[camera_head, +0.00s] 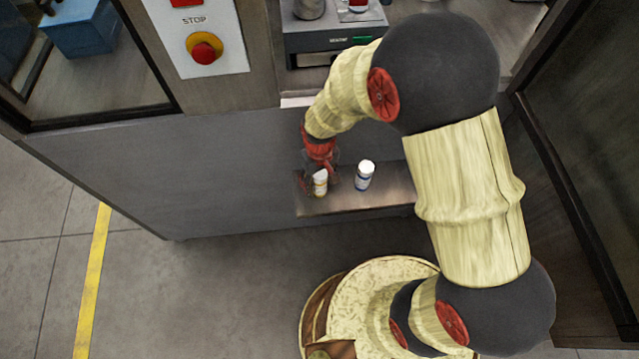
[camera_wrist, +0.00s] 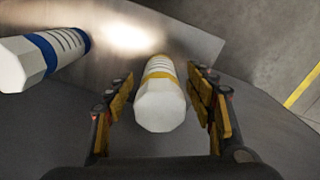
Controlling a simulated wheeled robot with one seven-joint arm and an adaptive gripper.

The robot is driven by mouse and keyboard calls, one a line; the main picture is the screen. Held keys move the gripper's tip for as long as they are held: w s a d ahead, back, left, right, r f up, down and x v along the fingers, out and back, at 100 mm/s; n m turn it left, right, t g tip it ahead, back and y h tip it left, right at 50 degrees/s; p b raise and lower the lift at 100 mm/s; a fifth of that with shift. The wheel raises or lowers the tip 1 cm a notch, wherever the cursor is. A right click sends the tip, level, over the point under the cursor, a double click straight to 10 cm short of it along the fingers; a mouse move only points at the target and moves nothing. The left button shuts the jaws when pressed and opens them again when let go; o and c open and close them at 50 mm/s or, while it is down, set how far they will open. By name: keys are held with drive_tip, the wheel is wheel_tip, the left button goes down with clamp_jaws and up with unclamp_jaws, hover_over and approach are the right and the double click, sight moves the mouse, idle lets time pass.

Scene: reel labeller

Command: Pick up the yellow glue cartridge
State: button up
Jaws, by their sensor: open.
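The yellow glue cartridge (camera_wrist: 160,98) is white with a yellow band. In the wrist view it lies between the two open fingers of my gripper (camera_wrist: 162,112), with a gap on each side. In the head view the cartridge (camera_head: 320,183) stands on a small metal shelf, partly hidden by my gripper (camera_head: 321,178), which is over it. A second white cartridge with a blue band (camera_head: 364,175) stands to its right on the same shelf. It also shows at the left of the wrist view (camera_wrist: 40,58).
The metal shelf (camera_head: 385,197) juts from the front of a grey cabinet (camera_head: 220,165). A grey device (camera_head: 325,38) sits on the counter above. A red stop button (camera_head: 204,50) is on a panel at upper left. The floor to the left is clear, with a yellow line (camera_head: 92,280).

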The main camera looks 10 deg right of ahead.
drive_tip(key=shift+r, duration=0.1)
clamp_jaws()
idle(0.7)
